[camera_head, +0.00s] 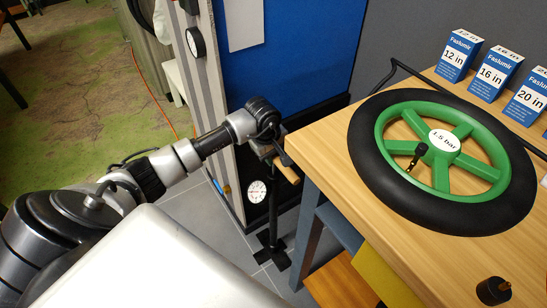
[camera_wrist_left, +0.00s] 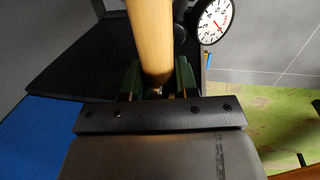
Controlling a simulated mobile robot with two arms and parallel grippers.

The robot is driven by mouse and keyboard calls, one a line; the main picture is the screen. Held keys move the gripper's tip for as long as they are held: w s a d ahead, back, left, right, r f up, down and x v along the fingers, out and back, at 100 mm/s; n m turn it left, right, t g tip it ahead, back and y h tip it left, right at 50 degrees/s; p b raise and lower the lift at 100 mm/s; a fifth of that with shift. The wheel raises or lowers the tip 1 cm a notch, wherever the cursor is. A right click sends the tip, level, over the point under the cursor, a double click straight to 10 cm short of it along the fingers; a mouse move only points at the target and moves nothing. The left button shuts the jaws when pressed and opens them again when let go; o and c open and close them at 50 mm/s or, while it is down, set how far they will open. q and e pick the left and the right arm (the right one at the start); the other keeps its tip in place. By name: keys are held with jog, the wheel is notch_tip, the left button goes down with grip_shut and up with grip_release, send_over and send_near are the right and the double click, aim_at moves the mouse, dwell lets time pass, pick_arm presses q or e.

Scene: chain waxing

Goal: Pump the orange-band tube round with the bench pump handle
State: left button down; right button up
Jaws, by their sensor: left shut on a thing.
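My left gripper (camera_head: 277,160) is shut on the light wooden pump handle (camera_head: 288,172) beside the bench. In the left wrist view the handle (camera_wrist_left: 151,38) stands between the two green-edged fingers (camera_wrist_left: 158,82). The floor pump has a round white gauge (camera_head: 257,191), which also shows in the left wrist view (camera_wrist_left: 214,20), and a black foot (camera_head: 272,257) on the tiles. A black tyre (camera_head: 372,165) on a green spoked wheel (camera_head: 465,176) lies flat on the bench, its hub label reading 1.5 bar. A black valve fitting (camera_head: 420,150) sits at the wheel. No orange band is visible. My right gripper is out of view.
The wooden bench (camera_head: 335,135) carries several blue-and-white boxes (camera_head: 460,55) marked 12 in, 16 in and 20 in at the back. A small dark object (camera_head: 494,290) stands at the front right. A blue panel (camera_head: 290,60) rises behind my left arm.

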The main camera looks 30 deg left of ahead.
pick_arm(q)
notch_tip(320, 180, up, 8)
jog(key=p, duration=0.3)
jog(key=shift+w+r, duration=0.1)
jog(key=shift+r, duration=0.1)
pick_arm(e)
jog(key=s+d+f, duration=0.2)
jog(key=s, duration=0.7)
pick_arm(q)
notch_tip(320, 180, up, 25)
jog(key=p, duration=1)
jog(key=shift+r, duration=0.15)
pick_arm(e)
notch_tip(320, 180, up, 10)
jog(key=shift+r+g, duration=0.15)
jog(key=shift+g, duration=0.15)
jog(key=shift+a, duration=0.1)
pick_arm(q)
jog(key=c, duration=0.9)
grip_release()
jog(key=shift+o, duration=0.2)
notch_tip(320, 180, up, 10)
jog(key=s, duration=0.2)
jog(key=shift+a+r+b, duration=0.2)
jog(key=shift+a+b, duration=0.15)
jog(key=shift+a, duration=0.1)
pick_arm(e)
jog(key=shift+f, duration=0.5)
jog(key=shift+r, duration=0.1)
